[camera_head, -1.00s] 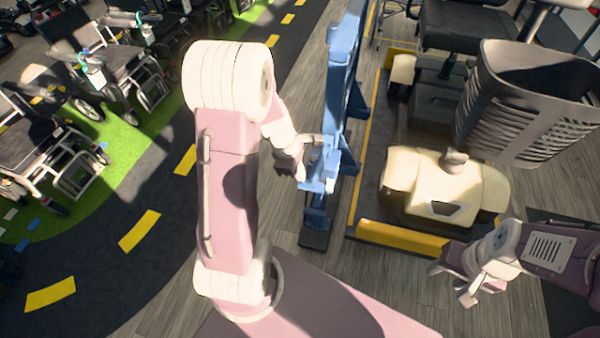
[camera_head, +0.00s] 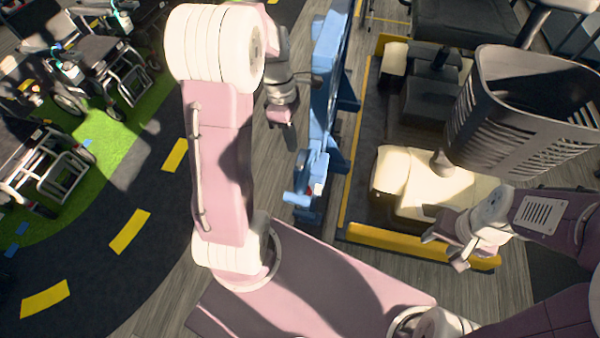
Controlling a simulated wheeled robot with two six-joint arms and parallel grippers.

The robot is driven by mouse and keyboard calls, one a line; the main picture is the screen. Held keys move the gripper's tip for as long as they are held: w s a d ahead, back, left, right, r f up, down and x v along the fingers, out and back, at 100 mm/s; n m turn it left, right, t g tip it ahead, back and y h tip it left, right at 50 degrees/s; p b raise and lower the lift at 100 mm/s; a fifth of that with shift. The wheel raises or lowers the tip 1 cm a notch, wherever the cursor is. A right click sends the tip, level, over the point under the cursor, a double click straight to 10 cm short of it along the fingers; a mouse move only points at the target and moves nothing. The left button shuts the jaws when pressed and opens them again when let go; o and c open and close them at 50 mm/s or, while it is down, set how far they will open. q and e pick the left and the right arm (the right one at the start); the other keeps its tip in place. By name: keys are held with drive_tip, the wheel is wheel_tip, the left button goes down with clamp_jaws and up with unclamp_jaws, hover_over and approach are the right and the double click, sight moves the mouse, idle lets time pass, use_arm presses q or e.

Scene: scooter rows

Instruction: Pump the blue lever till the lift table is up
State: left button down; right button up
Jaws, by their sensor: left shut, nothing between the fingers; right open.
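The blue lift post (camera_head: 325,85) stands upright left of the lift table, with a blue foot at its lower end. A small blue piece at its near end, which looks like the lever (camera_head: 299,190), sticks out to the left. The lift table (camera_head: 385,239) is a dark platform with yellow edges, carrying a cream scooter; its height is hard to judge from above. My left gripper (camera_head: 291,138) is shut and empty, left of the post and apart from the blue piece. My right gripper (camera_head: 445,252) is open and empty over the platform's near yellow edge.
The scooter (camera_head: 390,180) has a dark basket (camera_head: 520,110) close to my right arm. Wheelchairs (camera_head: 95,65) stand on a green strip at the left. Between them and the post lies dark floor with yellow dashes, free of objects.

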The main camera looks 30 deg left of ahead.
use_arm(q)
hover_over(301, 183)
drive_tip(key=a, duration=0.2)
drive_tip(key=f, duration=0.9)
drive_tip(key=shift+w+d+f, duration=0.15)
drive_tip(key=shift+w, duration=0.2)
drive_tip(key=x, duration=0.4)
drive_tip(key=shift+w+f, duration=0.25)
drive_tip(key=shift+f, duration=0.2)
drive_tip(key=shift+s, duration=0.15)
use_arm(e)
drive_tip(key=shift+w+a+f, duration=0.2)
drive_tip(key=shift+w+f, duration=0.15)
drive_tip(key=shift+w, duration=0.2)
use_arm(q)
drive_tip(key=shift+b, duration=0.3)
use_arm(e)
drive_tip(key=shift+w, duration=0.1)
